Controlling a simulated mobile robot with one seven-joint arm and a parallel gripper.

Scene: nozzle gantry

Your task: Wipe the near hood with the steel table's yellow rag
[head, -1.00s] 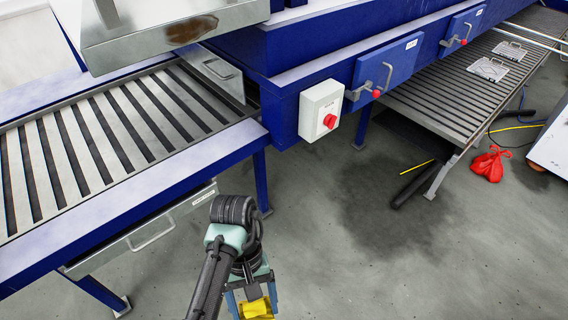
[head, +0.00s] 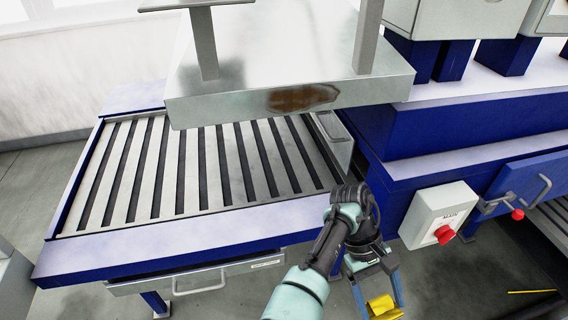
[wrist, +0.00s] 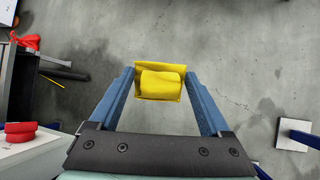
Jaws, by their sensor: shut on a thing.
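My gripper (head: 378,292) is shut on the yellow rag (head: 384,308), low at the bottom of the head view, in front of the slatted table. In the wrist view the rag (wrist: 160,82) sits folded between the two blue fingers (wrist: 160,85), over bare floor. The near hood (head: 225,105) is a steel box above the slatted table, with a brown stain (head: 302,97) on its front face. My gripper is below and to the right of the hood, apart from it.
The slatted table (head: 190,170) has a blue frame and a drawer (head: 200,283) under its front edge. A white switch box (head: 438,213) with a red knob hangs on the blue machine (head: 430,160) at the right. The wrist view shows open grey floor (wrist: 240,50).

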